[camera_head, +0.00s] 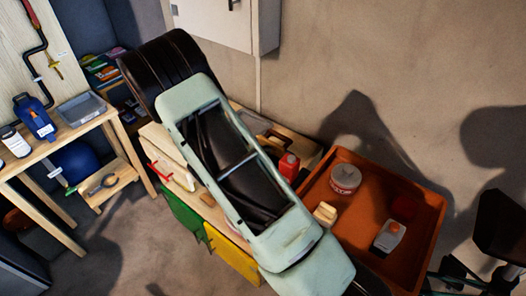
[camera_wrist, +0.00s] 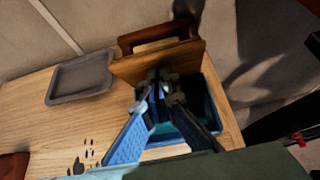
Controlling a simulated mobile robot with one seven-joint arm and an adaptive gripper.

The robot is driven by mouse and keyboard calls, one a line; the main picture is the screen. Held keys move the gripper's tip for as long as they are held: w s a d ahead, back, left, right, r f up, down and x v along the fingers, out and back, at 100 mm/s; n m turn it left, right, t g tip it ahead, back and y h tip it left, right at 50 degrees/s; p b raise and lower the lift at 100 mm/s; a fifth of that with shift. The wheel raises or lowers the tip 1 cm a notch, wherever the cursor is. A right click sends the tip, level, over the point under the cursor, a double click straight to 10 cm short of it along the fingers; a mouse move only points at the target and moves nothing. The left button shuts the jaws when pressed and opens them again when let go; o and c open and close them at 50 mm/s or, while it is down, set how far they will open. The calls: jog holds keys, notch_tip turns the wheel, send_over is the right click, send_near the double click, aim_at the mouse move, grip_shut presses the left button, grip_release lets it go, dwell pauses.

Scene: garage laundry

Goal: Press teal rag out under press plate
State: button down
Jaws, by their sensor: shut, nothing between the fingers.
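In the wrist view, my gripper (camera_wrist: 160,84) is shut and empty, its blue fingers meeting over a dark blue bin (camera_wrist: 213,104). A wooden press plate (camera_wrist: 140,66) with a red-brown handle (camera_wrist: 146,37) is at the bin's far side and looks tilted. My fingertips are close to the plate's near face; I cannot tell whether they touch it. A teal patch (camera_wrist: 166,128), probably the teal rag, shows low in the bin between my fingers, mostly hidden by them. In the head view my arm covers the bin, the plate and my gripper.
A grey shallow tray (camera_wrist: 80,79) lies on the wooden top (camera_wrist: 50,120) left of the bin, with dark spots nearer. In the head view, an orange tray (camera_head: 407,185) holding a round tin (camera_head: 345,179) stands right of my arm. A red bottle (camera_head: 289,166) stands behind my arm.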

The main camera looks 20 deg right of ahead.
aim_at(268, 142)
jog(key=shift+w+d+r+b, duration=0.25)
jog(key=shift+d+b, duration=0.15)
jog(key=shift+b, duration=0.15)
jog(key=shift+w+d+r+b, duration=0.2)
jog(key=shift+d+b, duration=0.15)
jog(key=shift+b, duration=0.15)
jog(key=shift+w+d+r+b, duration=0.3)
jog(key=shift+d+r, duration=0.1)
jog(key=shift+r, duration=0.15)
jog(key=shift+a, duration=0.15)
